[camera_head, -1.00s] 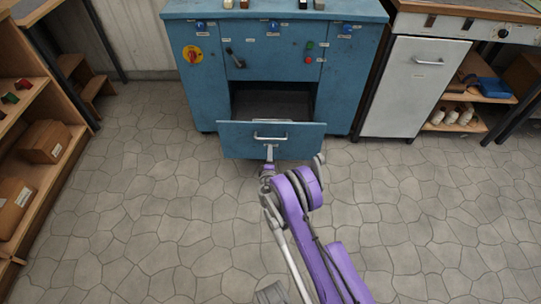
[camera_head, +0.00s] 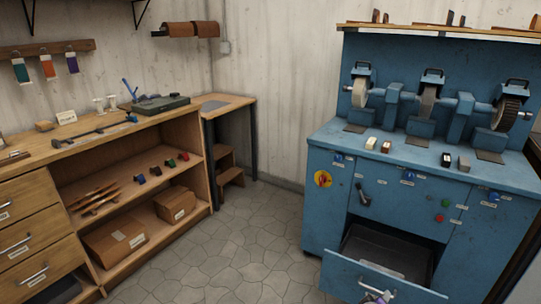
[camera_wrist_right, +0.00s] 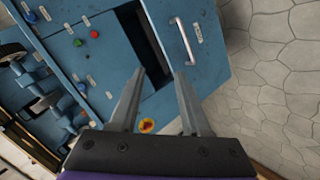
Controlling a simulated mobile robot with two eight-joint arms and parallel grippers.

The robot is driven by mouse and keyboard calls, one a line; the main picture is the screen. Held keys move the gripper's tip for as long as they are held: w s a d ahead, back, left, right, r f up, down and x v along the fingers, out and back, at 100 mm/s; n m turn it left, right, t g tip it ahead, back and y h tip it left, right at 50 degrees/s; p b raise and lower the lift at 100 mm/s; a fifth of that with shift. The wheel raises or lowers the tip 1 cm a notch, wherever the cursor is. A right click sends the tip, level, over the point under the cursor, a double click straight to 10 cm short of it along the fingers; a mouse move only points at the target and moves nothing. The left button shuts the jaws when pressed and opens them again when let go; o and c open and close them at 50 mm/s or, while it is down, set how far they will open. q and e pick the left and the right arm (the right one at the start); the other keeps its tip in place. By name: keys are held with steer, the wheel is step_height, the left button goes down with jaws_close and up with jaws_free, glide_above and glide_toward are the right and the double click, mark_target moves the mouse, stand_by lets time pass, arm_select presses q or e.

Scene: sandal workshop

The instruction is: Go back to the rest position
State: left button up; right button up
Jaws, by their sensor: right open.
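The blue grinding machine (camera_head: 330,190) stands at the right in the head view, with its lower drawer (camera_head: 350,272) pulled open. In the right wrist view the drawer front (camera_wrist_right: 215,50) and its metal handle (camera_wrist_right: 182,40) lie ahead of my right gripper (camera_wrist_right: 160,74). Its two fingers are apart with nothing between them, and the handle is beyond the fingertips. In the head view only a small piece of my right arm shows at the bottom edge, by the drawer front. My left gripper is in neither view.
A wooden workbench (camera_head: 150,130) with shelves, boxes and drawers runs along the left wall. A small side table (camera_head: 235,102) stands in the corner. Clear stone floor (camera_head: 250,240) lies between bench and machine. Grinding wheels (camera_head: 428,100) top the machine.

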steer(key=s+a+r+m+g+y, duration=0.15)
steer(key=s+a, duration=0.35)
steer(key=s, duration=0.6)
steer(key=s+a+r+m+g+y, duration=0.1)
steer(key=s+a+m+g+y, duration=0.3)
steer(key=s, duration=0.6)
steer(key=s+a+r+n+t+y, duration=0.1)
steer(key=s+a+r+y, duration=0.1)
steer(key=s+a, duration=0.65)
arm_select(q)
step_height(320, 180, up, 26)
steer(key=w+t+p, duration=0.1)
steer(key=p, duration=2.2)
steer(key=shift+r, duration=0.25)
arm_select(e)
step_height(320, 180, up, 26)
steer(key=s+d, duration=0.1)
steer(key=d, duration=0.1)
steer(key=shift+d+t, duration=0.15)
steer(key=shift+t, duration=0.3)
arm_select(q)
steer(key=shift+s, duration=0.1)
arm_select(e)
steer(key=shift+s+m, duration=0.2)
steer(key=shift+m, duration=0.05)
steer(key=shift+w, duration=0.1)
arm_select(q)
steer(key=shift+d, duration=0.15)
arm_select(e)
steer(key=shift+d, duration=0.1)
